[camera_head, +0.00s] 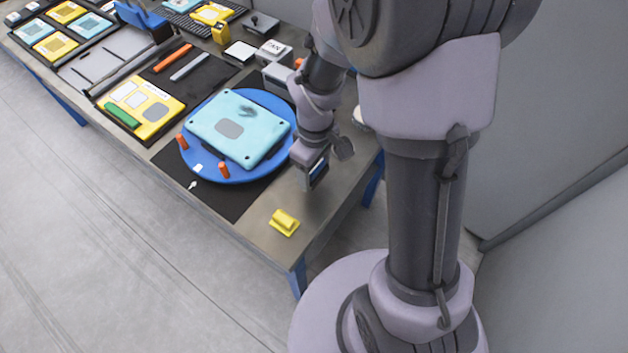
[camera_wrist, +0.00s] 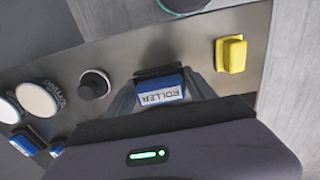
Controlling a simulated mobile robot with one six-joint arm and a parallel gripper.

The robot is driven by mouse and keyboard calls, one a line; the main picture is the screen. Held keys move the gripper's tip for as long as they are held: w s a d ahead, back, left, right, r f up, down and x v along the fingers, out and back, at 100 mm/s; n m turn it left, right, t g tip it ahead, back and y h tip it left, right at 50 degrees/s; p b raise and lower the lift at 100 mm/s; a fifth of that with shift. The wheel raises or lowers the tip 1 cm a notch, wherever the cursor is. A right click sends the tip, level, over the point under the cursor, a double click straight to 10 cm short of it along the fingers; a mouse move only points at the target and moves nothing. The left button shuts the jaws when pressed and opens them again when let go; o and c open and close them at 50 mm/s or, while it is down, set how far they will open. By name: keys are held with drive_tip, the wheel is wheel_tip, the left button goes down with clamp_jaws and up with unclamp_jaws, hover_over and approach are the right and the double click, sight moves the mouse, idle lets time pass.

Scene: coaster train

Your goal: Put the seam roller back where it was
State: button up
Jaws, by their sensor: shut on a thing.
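The seam roller (camera_wrist: 160,90) shows in the wrist view as a blue block with a white label reading "ROLLER". My gripper (camera_wrist: 163,96) is shut on it, a finger on each side. In the head view my gripper (camera_head: 313,178) is over the near right part of the table, right of the blue turntable. I cannot tell whether the roller touches the table.
A yellow block (camera_head: 285,222) sits near the table's front right corner; it also shows in the wrist view (camera_wrist: 231,55). The blue turntable (camera_head: 205,172) carries a light blue panel (camera_head: 215,115). A dark knob (camera_wrist: 94,84) and white round pieces (camera_wrist: 37,102) lie left in the wrist view.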

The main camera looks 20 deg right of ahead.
sight(316, 181)
wheel_tip(316, 181, down, 3)
drive_tip(key=shift+f+b, duration=0.15)
drive_tip(key=shift+b, duration=0.4)
drive_tip(key=shift+f, duration=0.3)
drive_tip(key=shift+s+f+b, duration=0.15)
drive_tip(key=shift+f+b, duration=0.15)
drive_tip(key=shift+b, duration=0.25)
clamp_jaws()
drive_tip(key=o, duration=1.3)
unclamp_jaws()
drive_tip(key=shift+d, duration=0.15)
